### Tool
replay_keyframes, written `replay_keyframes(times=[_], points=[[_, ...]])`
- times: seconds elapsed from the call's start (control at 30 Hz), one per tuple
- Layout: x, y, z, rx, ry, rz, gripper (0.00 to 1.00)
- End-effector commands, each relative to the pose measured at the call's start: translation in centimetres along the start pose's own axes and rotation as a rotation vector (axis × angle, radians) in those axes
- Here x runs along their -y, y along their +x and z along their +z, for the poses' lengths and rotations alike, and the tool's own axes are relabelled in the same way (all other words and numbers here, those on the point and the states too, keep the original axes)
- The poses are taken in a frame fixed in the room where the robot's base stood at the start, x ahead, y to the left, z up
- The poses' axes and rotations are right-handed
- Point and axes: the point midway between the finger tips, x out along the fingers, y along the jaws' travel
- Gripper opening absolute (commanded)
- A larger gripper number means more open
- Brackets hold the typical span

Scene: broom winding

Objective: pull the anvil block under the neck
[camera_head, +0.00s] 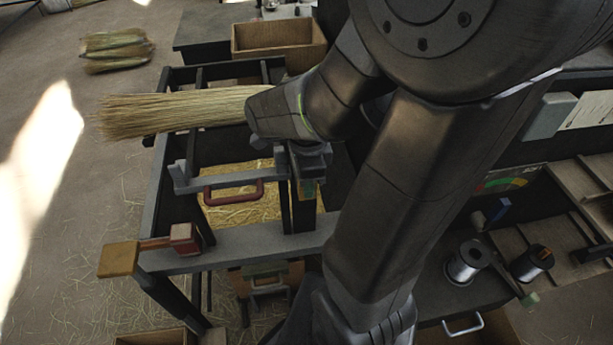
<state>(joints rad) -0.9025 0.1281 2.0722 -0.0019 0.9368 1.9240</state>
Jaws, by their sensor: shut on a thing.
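A broom head of pale straw (165,112) lies across the dark bench frame, its bristles toward the left. Its neck end is hidden behind my wrist. A grey bar (222,180) with upright ends and a red handle (234,196) sits in front of the straw. I take it for part of the anvil block, but cannot be sure. My gripper (307,172) is just right of this bar, below my wrist. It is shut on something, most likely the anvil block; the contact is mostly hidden. How the block stands relative to the neck cannot be seen.
A red-headed mallet (184,240) lies on the frame's front left. A wooden box (280,40) stands behind. Wire spools (467,262) are at the lower right. A loose straw bundle (117,50) lies on the floor. The floor at left is otherwise open.

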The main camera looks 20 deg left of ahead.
Motion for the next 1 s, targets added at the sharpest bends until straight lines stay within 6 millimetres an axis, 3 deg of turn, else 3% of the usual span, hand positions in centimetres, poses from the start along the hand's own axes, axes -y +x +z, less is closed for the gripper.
replay_keyframes(times=[0.07,0.1,0.2,0.57,0.67,1.0], points=[[-0.3,0.1,0.0,0.000,0.002,0.009,0.00],[-0.3,0.1,0.0,0.000,0.002,0.010,0.26],[-0.3,0.1,0.0,0.000,0.001,0.009,0.40],[-0.1,-0.6,0.0,0.000,0.001,0.005,0.40],[-0.1,-2.1,0.0,0.002,0.001,0.001,0.40],[0.0,-9.8,0.0,0.002,0.001,0.001,0.40]])
